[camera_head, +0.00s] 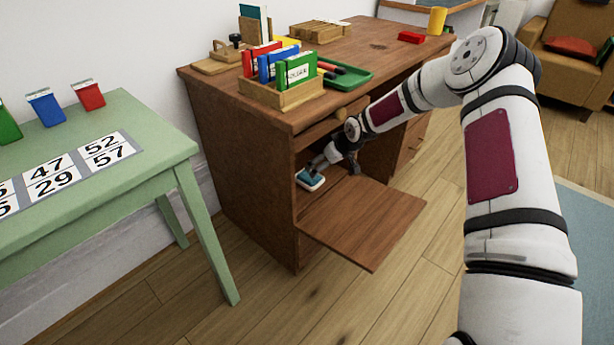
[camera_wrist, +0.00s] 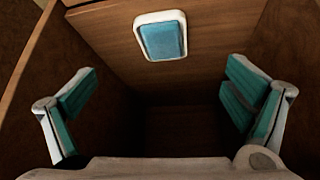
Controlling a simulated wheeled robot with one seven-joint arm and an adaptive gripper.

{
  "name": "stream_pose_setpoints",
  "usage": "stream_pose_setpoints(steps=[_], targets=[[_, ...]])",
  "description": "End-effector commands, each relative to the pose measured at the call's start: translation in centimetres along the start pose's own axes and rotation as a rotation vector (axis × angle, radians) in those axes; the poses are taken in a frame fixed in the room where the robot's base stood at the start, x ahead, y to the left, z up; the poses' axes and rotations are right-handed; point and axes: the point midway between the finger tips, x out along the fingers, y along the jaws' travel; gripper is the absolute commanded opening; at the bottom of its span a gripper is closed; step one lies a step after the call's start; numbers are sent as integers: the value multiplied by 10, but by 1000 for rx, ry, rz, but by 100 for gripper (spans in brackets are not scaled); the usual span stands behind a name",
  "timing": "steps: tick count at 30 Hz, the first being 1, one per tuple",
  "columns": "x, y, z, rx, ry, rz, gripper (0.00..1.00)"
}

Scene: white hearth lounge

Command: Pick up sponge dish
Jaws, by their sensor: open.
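The sponge dish, a white rimmed dish with a blue sponge in it, lies in the open lower compartment of the wooden desk, near its front left in the head view (camera_head: 310,180). In the wrist view the sponge dish (camera_wrist: 162,36) is upper centre, on a brown wooden surface. My gripper (camera_head: 322,163) reaches into the compartment close to the dish and partly hides it. In the wrist view my gripper (camera_wrist: 160,108) is open, its teal-padded fingers wide apart and nothing between them. The dish shows beyond the fingertips, not touching them.
The desk (camera_head: 240,150) encloses the compartment with side walls and a top. Its fold-down door (camera_head: 365,222) hangs open in front. A green table (camera_head: 110,175) with number cards stands at left. The wooden floor (camera_head: 270,310) in front is clear.

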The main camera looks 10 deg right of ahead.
Motion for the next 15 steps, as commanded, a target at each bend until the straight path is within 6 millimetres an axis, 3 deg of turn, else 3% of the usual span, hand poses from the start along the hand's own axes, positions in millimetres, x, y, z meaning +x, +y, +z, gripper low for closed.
stream_pose_setpoints(steps=[5, 15], targets=[[8, 1, 1, 2, 6, -1, 96], [62, 0, 1, 2, 6, -2, 96]])
